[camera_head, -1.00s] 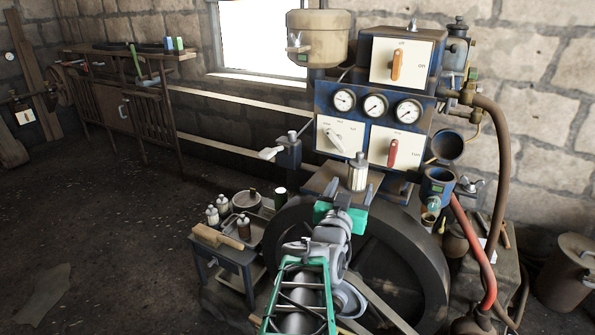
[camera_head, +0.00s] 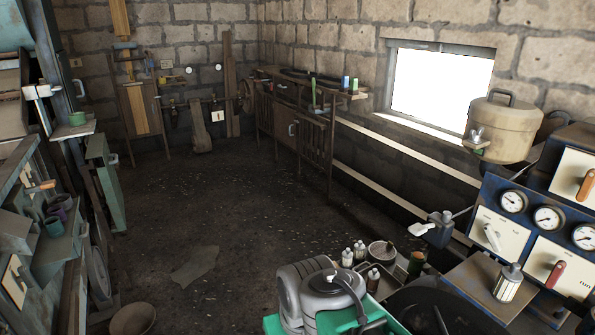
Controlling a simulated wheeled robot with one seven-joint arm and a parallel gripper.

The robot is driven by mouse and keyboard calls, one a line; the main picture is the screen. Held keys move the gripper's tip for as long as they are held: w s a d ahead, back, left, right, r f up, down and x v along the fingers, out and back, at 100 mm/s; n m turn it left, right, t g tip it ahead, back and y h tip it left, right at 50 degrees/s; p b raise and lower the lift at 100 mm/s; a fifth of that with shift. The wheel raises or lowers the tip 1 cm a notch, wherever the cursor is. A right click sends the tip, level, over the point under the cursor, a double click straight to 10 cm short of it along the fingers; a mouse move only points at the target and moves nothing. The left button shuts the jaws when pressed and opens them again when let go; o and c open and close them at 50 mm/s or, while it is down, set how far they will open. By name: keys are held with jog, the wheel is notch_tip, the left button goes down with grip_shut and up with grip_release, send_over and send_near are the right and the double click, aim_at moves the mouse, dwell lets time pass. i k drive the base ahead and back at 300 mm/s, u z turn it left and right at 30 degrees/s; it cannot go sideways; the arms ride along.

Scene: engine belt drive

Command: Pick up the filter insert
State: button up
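A small pale cylinder with a grey cap (camera_head: 508,283) stands upright on the brown shelf (camera_head: 478,284) below the gauge panel, at the lower right. It looks like the filter insert, but I cannot be sure. Nothing touches it in this view. Grey and green parts of my own arm fill the bottom middle. I cannot make out my gripper's fingers, so I cannot tell where they are relative to the cylinder.
A small stand with a tray (camera_head: 397,268) and several bottles (camera_head: 360,250) is left of the shelf. The blue panel with gauges (camera_head: 548,218) rises behind it. A lidded beige tank (camera_head: 500,130) hangs above. A bucket (camera_head: 133,319) and shelving (camera_head: 55,245) are at left. The middle floor is open.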

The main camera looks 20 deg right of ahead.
aim_at(506, 285)
jog(key=u, duration=0.75)
jog(key=i, duration=0.35)
jog(key=z, duration=2.35)
jog(key=i, duration=0.5)
jog(key=u, duration=0.05)
